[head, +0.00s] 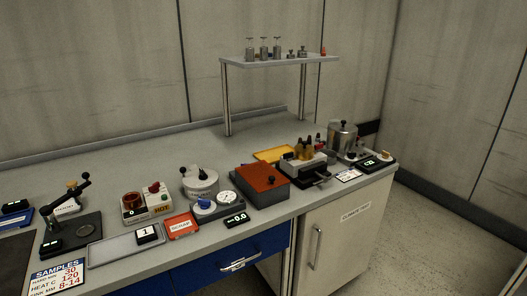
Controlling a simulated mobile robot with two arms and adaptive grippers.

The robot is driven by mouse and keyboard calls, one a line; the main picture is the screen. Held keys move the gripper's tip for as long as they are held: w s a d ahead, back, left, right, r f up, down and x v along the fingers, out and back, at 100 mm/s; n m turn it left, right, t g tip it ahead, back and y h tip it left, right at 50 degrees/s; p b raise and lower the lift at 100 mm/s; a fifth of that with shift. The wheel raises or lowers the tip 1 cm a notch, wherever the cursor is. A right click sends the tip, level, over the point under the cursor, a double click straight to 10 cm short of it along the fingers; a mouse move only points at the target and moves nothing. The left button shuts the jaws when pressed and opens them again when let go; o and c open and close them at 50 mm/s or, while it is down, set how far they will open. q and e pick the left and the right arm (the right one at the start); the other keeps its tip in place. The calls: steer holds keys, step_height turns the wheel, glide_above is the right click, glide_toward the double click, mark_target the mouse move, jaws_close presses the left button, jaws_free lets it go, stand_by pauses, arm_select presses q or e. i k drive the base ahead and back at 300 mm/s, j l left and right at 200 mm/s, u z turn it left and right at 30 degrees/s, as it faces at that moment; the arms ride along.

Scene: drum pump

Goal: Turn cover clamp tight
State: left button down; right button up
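I cannot tell for sure which part is the cover clamp. A white round vessel (201,184) with a dark knob on top stands mid-bench, behind a unit with a dial gauge (229,197) and a blue knob (204,204). A steel cylinder (342,139) with a dark top knob stands at the right end of the bench. How tight any knob is cannot be seen. Neither of my grippers is in view.
A crank stand (61,222) is at the left, near a grey tray (101,254) and a samples card (58,277). A heater (147,203) and a device with amber parts (304,165) also stand there. A raised shelf (281,62) holds several weights. The rear bench is clear.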

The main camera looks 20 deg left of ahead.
mark_target(203, 176)
steer(key=i+j, duration=0.1)
steer(key=i, duration=0.3)
steer(key=i+u, duration=0.1)
steer(key=u, duration=0.25)
steer(key=i+u, duration=0.15)
steer(key=u, duration=0.2)
steer(key=i+u, duration=0.1)
steer(key=u, duration=0.25)
